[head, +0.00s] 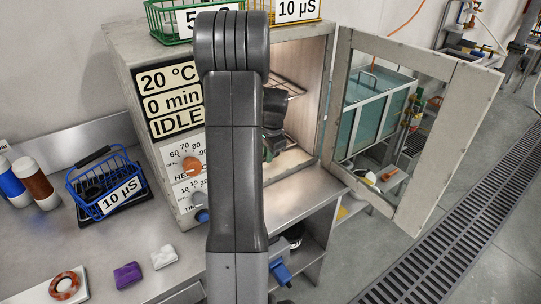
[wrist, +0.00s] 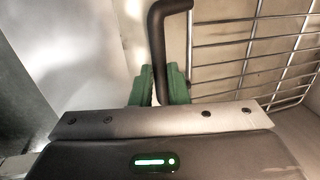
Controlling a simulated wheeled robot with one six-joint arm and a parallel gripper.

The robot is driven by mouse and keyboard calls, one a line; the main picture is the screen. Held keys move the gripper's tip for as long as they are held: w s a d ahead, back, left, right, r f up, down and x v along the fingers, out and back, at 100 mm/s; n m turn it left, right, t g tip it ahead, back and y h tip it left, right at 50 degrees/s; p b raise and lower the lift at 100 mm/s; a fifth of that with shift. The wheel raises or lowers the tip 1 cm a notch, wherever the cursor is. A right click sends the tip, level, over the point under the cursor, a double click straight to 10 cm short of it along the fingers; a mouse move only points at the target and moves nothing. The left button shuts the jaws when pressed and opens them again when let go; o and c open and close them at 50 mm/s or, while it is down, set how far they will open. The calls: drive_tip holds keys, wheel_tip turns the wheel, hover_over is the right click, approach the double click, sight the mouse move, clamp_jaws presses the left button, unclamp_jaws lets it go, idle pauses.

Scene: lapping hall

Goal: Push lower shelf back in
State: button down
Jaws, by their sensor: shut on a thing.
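The oven-like cabinet (head: 122,68) stands on the bench with its door (head: 437,135) wide open and its inside lit. A wire shelf (head: 287,84) shows in the upper part of the opening; my arm hides the left part of the cabinet inside. My gripper (head: 268,148) is at the opening, partly hidden by my arm. In the wrist view its green fingers (wrist: 159,84) are shut on a dark bent handle (wrist: 158,45). A wire shelf (wrist: 245,45) lies just right of the handle. I cannot tell which shelf this is.
The open door stands to the right of the cabinet, with a glass tank (head: 375,110) seen through its frame. A blue wire basket (head: 78,184) sits on the bench left of the cabinet. Green (head: 165,22) and yellow (head: 292,12) baskets stand on top. A floor drain (head: 465,205) runs at right.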

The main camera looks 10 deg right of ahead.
drive_tip(key=shift+w+r, duration=0.1)
drive_tip(key=shift+w, duration=0.1)
drive_tip(key=c, duration=1.4)
unclamp_jaws()
drive_tip(key=shift+w+a, duration=0.1)
